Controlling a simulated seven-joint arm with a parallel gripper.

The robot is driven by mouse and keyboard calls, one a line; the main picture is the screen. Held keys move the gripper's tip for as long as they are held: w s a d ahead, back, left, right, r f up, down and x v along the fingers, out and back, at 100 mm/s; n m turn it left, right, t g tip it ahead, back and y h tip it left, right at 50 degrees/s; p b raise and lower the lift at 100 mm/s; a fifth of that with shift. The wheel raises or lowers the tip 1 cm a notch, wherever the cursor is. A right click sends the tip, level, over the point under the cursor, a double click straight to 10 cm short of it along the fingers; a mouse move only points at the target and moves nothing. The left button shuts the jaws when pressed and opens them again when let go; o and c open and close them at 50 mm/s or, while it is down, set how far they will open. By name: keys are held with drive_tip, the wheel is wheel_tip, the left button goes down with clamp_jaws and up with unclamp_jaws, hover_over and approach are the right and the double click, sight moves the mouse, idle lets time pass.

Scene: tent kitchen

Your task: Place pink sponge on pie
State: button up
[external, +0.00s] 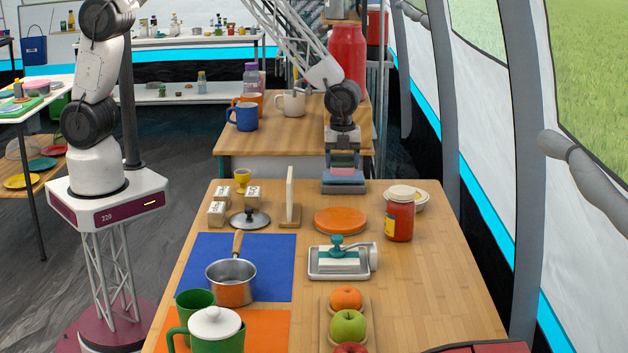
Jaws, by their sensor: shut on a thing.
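The pink sponge (343,157) is at the top of a small stack at the far edge of the table. My gripper (343,160) points straight down over the stack and is shut on the pink sponge. I cannot tell whether the pink sponge still touches the green one. The pie (340,221) looks like a flat orange disc on the table, in front of the stack, with its top bare.
A red jar (400,214) stands right of the pie, and a white upright board (290,196) stands left. A dish with a teal-handled tool (337,262) lies just in front. A pot (231,281) sits on a blue mat (272,254). The right tabletop is clear.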

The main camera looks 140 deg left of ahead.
drive_tip(key=shift+w+a+f, duration=0.1)
drive_tip(key=shift+w, duration=0.5)
drive_tip(key=shift+w+a+f, duration=0.1)
drive_tip(key=shift+w, duration=0.5)
drive_tip(key=w+a, duration=0.3)
drive_tip(key=w, duration=0.1)
drive_tip(key=w+a+f, duration=0.1)
drive_tip(key=w+a, duration=0.2)
drive_tip(key=w, duration=0.2)
drive_tip(key=w+a, duration=0.3)
drive_tip(key=w, duration=0.1)
drive_tip(key=shift+w+f, duration=0.2)
drive_tip(key=shift+d, duration=0.1)
drive_tip(key=shift+f, duration=1.75)
drive_tip(key=shift+f, duration=0.1)
drive_tip(key=o, duration=0.9)
